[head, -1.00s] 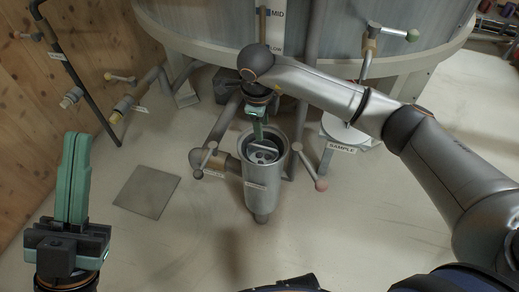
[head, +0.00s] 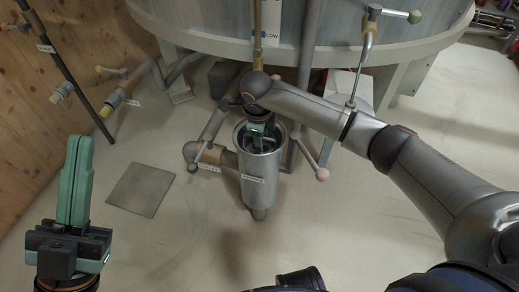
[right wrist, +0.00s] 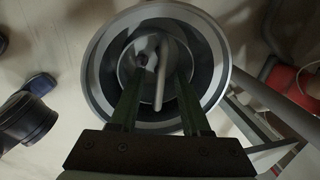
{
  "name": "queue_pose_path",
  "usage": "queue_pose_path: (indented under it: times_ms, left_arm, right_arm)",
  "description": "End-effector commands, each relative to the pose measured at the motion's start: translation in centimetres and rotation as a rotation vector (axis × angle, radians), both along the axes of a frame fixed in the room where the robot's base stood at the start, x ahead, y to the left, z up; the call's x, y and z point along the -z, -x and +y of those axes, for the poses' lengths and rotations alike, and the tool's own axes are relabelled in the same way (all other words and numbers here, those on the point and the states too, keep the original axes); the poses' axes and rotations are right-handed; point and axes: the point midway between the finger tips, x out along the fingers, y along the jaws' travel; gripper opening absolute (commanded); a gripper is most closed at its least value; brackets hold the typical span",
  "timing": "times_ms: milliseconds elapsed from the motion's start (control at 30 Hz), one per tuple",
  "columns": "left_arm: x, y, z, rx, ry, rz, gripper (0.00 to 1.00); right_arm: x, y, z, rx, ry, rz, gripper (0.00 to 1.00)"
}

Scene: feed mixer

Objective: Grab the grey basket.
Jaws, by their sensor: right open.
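The grey basket (right wrist: 128,66) sits inside a grey upright cylinder (head: 260,180). The right wrist view looks down on the basket, with a pale bar handle (right wrist: 161,76) across its middle. My right gripper (right wrist: 157,84) is open, with one green finger on each side of the handle. In the head view, my right gripper (head: 257,138) reaches down into the cylinder's mouth and hides most of the basket. Whether the fingers touch the handle cannot be told. My left gripper (head: 76,145) is shut and empty, pointing up at the lower left.
The large round tank (head: 330,40) stands behind the cylinder. A valve lever with a pink knob (head: 322,174) is right of the cylinder, and pipes join it on the left. A flat grey plate (head: 141,189) lies on the floor at left. The front floor is mostly clear.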

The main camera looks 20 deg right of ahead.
Motion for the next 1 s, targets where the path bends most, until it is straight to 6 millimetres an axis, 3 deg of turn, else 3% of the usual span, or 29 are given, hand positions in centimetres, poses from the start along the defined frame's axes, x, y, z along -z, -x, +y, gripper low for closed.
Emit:
queue_pose_path:
  times_ms: [100, 500, 1000]
  left_arm:
    - [-0.08, 0.01, -0.02, 0.001, 0.001, 0.000, 0.00]
    - [-0.10, -0.01, -0.01, 0.001, 0.005, 0.002, 0.00]
    - [-0.13, -0.04, 0.03, -0.001, 0.008, 0.002, 0.00]
  right_arm:
    - [-0.14, -0.02, 0.02, 0.000, 0.000, -0.001, 0.46]
    - [-0.17, -0.01, 0.03, 0.000, 0.000, -0.001, 0.01]
    - [-0.17, -0.02, 0.01, 0.000, 0.000, -0.001, 0.00]
